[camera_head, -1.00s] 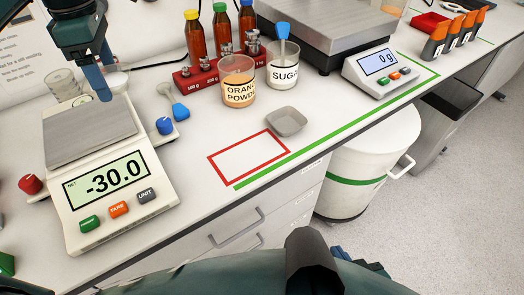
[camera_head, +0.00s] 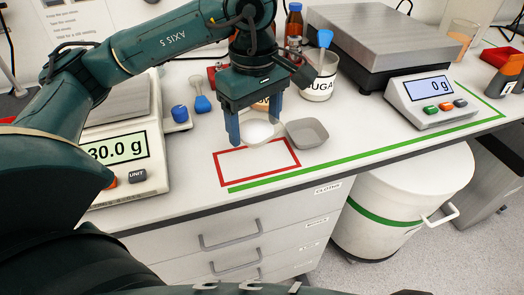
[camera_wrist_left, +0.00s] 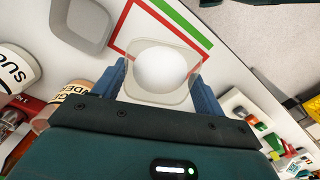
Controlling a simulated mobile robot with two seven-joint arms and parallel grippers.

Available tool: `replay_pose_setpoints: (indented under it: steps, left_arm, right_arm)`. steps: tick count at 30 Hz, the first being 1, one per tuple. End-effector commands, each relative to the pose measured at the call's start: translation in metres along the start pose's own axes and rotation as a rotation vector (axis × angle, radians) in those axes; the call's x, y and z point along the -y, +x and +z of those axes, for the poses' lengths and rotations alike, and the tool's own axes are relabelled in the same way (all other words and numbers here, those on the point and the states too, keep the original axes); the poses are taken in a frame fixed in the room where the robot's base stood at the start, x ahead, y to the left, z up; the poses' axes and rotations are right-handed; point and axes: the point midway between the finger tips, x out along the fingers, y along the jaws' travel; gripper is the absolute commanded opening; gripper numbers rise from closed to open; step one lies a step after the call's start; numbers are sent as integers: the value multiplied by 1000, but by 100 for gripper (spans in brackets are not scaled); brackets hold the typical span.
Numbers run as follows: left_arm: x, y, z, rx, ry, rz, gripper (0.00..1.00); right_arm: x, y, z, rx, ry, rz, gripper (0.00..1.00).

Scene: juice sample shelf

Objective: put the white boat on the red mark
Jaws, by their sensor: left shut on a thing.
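The white boat (camera_head: 258,132) is a pale, shallow, square-rimmed dish with a white heap in it. My left gripper (camera_head: 254,124) is shut on it, with one blue finger on each side. The boat also shows between the fingers in the left wrist view (camera_wrist_left: 160,70). The red mark (camera_head: 262,176) is a red rectangle outline on the bench. The boat overlaps its far edge in the head view, and part of the outline is hidden. The height of the boat above the bench is hard to tell. My right gripper is not in view.
A grey empty boat (camera_head: 307,132) stands close to the right of the held boat. The sugar cup (camera_head: 320,78) and orange powder cup stand behind. A balance (camera_head: 120,150) is at left, and a larger scale (camera_head: 430,98) at right. A green line (camera_head: 330,163) runs along the front edge.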

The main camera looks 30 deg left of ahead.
Motion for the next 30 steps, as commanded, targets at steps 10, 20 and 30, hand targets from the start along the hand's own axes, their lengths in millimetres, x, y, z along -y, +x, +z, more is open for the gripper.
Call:
replay_pose_setpoints:
  steps: [10,20,30]
  left_arm:
    - [0,38,0,0,-1,0,49]
    - [0,65,0,-1,-2,2,49]
    - [0,68,0,0,-2,1,80]
  right_arm:
    - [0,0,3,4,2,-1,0]
    - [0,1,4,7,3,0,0]
    - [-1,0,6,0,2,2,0]
